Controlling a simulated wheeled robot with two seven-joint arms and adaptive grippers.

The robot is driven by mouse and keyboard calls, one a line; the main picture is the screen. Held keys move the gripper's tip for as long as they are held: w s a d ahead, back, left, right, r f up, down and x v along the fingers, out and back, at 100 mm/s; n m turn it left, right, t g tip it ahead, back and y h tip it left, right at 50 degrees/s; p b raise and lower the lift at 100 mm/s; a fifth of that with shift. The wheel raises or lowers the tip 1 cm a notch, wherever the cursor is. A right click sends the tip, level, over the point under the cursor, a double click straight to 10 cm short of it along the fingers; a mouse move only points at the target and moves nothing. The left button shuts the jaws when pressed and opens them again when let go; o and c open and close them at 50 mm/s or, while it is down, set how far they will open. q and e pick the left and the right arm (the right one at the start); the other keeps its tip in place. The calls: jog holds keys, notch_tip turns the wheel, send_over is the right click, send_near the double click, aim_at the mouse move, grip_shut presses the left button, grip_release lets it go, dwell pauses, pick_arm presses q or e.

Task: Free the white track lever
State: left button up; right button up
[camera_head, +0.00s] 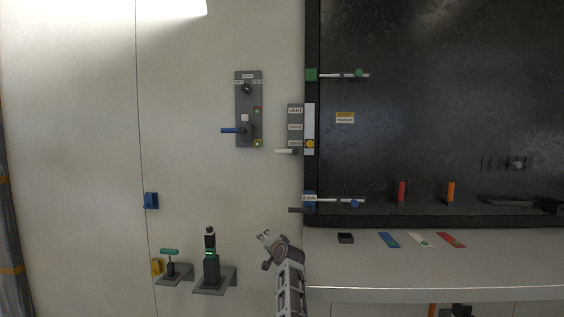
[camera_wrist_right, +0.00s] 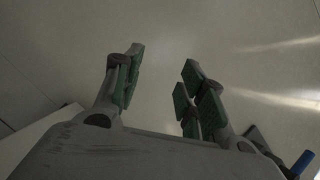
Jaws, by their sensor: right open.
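The white track lever (camera_head: 285,151) sticks out to the left from the bottom of a grey labelled track plate (camera_head: 295,118) on the wall, beside the dark panel's left edge. A yellow round piece (camera_head: 310,144) sits just right of the lever on a white strip (camera_head: 309,122). My right gripper (camera_head: 266,238) is below the lever, apart from it, in front of the wall. In the right wrist view its green-padded fingers (camera_wrist_right: 158,88) are open with nothing between them. My left gripper is out of view.
A grey switch plate (camera_head: 249,85) with a blue lever (camera_head: 231,130) is left of the track. A dark handle (camera_head: 298,210) juts out below it. Wall brackets hold a black tool (camera_head: 211,265) and a green-handled tool (camera_head: 169,252). A shelf (camera_head: 400,265) lies to the right.

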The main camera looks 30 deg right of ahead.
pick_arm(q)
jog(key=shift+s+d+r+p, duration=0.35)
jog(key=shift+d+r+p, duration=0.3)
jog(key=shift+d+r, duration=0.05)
pick_arm(e)
jog(key=s+d+r+m+t, duration=0.2)
jog(key=s+d+r+m, duration=0.1)
jog(key=r, duration=1.3)
jog(key=s+d+r+m+t+h, duration=0.1)
jog(key=s+d+r+m+t, duration=0.1)
jog(key=r, duration=1.4)
jog(key=s+d+m, duration=0.1)
jog(key=s+d, duration=0.1)
jog(key=shift+s+d, duration=0.25)
jog(key=shift+s, duration=0.15)
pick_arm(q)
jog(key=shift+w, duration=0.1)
